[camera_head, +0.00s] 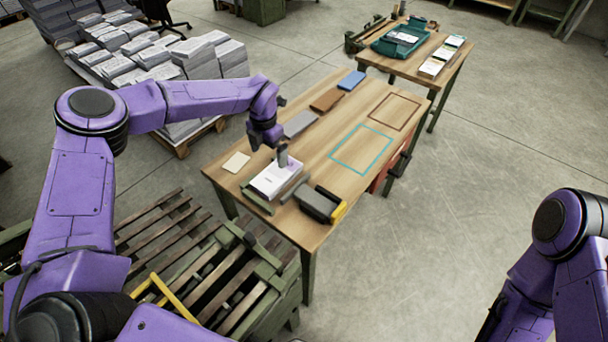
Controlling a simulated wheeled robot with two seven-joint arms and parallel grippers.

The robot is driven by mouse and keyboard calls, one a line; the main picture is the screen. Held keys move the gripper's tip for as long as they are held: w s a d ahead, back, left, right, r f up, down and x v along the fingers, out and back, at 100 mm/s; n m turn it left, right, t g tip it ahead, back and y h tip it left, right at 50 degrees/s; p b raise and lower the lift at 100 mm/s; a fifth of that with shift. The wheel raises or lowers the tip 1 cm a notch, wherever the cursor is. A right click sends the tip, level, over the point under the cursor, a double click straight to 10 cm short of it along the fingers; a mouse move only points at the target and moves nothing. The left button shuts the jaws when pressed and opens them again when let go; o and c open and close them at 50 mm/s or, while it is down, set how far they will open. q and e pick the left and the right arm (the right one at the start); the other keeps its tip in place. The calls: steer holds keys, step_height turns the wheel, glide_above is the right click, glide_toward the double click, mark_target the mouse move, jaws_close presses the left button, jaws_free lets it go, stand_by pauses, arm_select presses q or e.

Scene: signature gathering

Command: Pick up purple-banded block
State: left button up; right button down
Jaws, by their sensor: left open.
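A white block (272,181) with faint purple marks on top lies at the near end of the wooden table, next to a green holder. I cannot make out a full purple band. My left gripper (282,157) points down just above the block's far side, open and with nothing seen in it. Whether its fingers touch the block is hard to tell. My right arm shows at the lower right, but its gripper is out of the picture.
A grey and yellow device (320,205) stands close right of the block. Grey, brown (327,100) and blue (352,81) flat pieces lie along the table's left side. Teal (361,149) and brown outlines mark clear tabletop.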

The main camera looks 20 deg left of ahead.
mark_target(272, 177)
arm_select(q)
steer(key=f+p, duration=0.1)
steer(key=f, duration=0.2)
steer(key=f+p, duration=0.1)
steer(key=f, duration=0.2)
steer(key=f+p, duration=0.1)
steer(key=f, duration=0.2)
steer(key=shift+s+d+f, duration=0.15)
steer(key=shift+s, duration=0.1)
steer(key=shift+f, duration=0.55)
steer(key=shift+w, duration=0.1)
steer(key=c, duration=0.9)
steer(key=shift+r, duration=0.15)
steer(key=shift+c, duration=0.2)
